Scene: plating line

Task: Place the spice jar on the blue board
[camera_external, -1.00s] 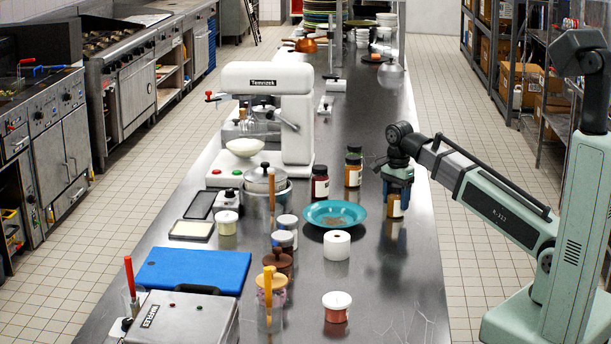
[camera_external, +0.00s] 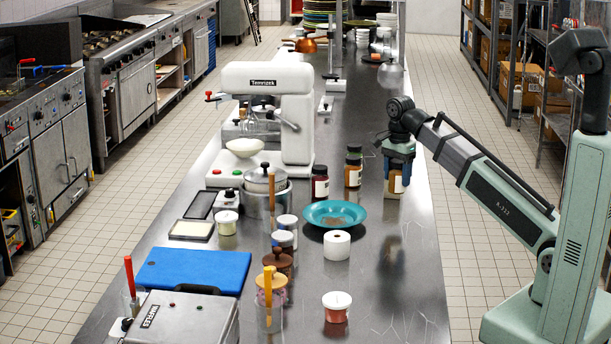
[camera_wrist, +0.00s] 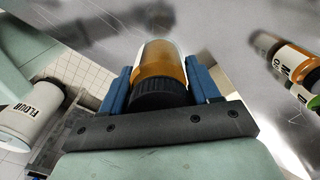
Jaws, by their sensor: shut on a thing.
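The spice jar (camera_external: 395,183), amber with a pale label and dark lid, is between the blue fingers of my gripper (camera_external: 398,165). My gripper is shut on it and holds it above the right side of the steel counter. In the wrist view the jar (camera_wrist: 160,65) stands between both fingers, its black lid nearest the palm. The blue board (camera_external: 193,270) lies flat at the front left of the counter, far from my gripper. Its visible top is bare.
A grey metal machine (camera_external: 180,318) is in front of the board.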

